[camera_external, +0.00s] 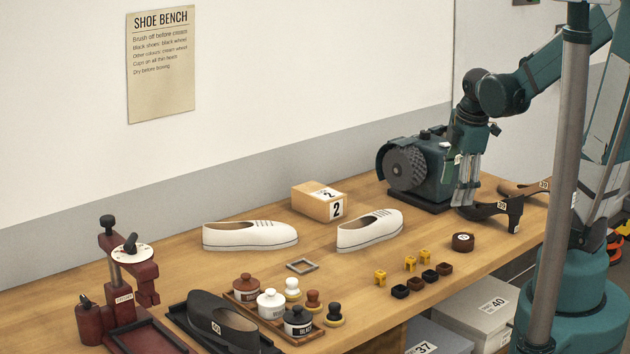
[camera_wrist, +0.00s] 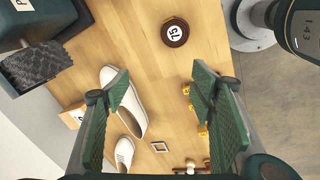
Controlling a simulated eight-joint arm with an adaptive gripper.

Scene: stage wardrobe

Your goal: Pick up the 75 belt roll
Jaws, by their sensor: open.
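The 75 belt roll is a short, dark brown round roll (camera_external: 463,242) lying flat near the right front of the wooden bench in the external view. In the wrist view the roll (camera_wrist: 175,32) shows a white 75 label on top, near the upper edge, beyond my fingertips. My gripper (camera_external: 467,190) hangs pointing down in front of the green machine as the external view sees it. In the wrist view my gripper (camera_wrist: 158,88) is open, its green pads wide apart with only bench and a shoe edge between and below them. Nothing touches the roll.
White shoes (camera_external: 370,230) and a box marked 2 (camera_external: 318,203) stand left of the roll. Small yellow and dark blocks (camera_external: 424,257) lie in front-left of it.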

